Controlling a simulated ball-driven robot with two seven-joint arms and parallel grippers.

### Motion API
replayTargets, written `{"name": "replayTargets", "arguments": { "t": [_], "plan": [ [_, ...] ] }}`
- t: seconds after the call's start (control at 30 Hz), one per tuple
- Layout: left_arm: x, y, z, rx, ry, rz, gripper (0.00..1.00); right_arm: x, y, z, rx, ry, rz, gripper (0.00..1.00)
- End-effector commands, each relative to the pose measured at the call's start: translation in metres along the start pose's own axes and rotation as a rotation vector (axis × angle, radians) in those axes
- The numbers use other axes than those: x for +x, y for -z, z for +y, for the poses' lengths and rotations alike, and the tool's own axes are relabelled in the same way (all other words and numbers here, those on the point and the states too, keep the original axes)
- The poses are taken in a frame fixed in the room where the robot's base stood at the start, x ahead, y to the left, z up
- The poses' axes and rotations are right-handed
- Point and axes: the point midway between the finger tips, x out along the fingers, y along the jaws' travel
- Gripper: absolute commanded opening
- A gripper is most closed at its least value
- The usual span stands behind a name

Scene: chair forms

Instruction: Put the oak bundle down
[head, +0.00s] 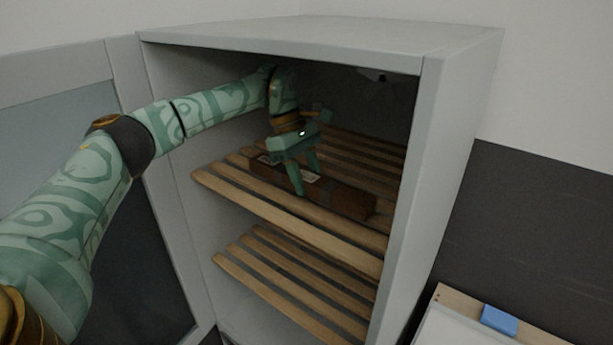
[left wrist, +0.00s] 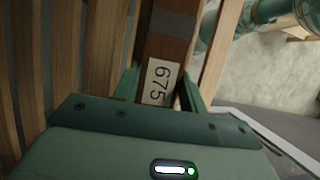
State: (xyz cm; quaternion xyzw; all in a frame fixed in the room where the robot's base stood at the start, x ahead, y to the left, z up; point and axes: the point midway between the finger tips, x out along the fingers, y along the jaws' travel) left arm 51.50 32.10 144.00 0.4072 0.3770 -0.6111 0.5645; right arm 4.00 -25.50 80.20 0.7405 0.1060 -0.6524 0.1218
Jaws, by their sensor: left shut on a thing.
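The oak bundle (head: 340,194) is a long dark brown block inside the grey cabinet, at the upper slatted shelf (head: 290,215). My left gripper (head: 305,182) reaches in from above and is shut on it, one finger on its near side. In the left wrist view the bundle (left wrist: 170,55) runs away between the two fingers of the gripper (left wrist: 158,92). It bears a white label marked 675 (left wrist: 158,82). I cannot tell whether the bundle touches the slats. My right gripper is not in view.
The cabinet's right wall (head: 440,150) and top (head: 320,38) close in around the arm. Its door (head: 60,110) stands open at the left. A lower slatted shelf (head: 290,285) is empty where visible. A blue block (head: 499,320) lies on a pale board at the lower right.

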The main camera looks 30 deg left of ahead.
Motion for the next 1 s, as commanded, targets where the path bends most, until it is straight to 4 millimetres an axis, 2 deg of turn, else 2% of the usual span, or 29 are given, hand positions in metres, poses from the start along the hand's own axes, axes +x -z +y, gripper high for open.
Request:
{"name": "replayTargets", "arguments": {
  "t": [0.13,0.47,0.5,0.53,0.57,0.87,1.0],
  "plan": [
    [0.011,0.005,0.0,0.0,-0.002,-0.001,0.06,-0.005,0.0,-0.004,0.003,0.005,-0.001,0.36],
    [0.014,0.006,0.0,0.0,-0.002,-0.001,0.06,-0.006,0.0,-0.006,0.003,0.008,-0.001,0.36],
    [0.015,0.006,0.0,0.0,-0.002,-0.001,0.53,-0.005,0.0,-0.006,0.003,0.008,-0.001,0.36],
    [0.015,0.006,0.0,0.0,-0.002,0.0,0.61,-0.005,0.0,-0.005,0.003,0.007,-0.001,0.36],
    [0.015,0.006,0.0,0.0,-0.002,0.0,0.63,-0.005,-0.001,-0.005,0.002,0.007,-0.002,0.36],
    [0.013,0.006,0.0,0.0,-0.003,0.0,0.63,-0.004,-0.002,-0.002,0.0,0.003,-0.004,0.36],
    [-0.003,0.005,0.001,0.0,-0.006,0.0,0.63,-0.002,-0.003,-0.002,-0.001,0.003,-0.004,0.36]
  ]
}}
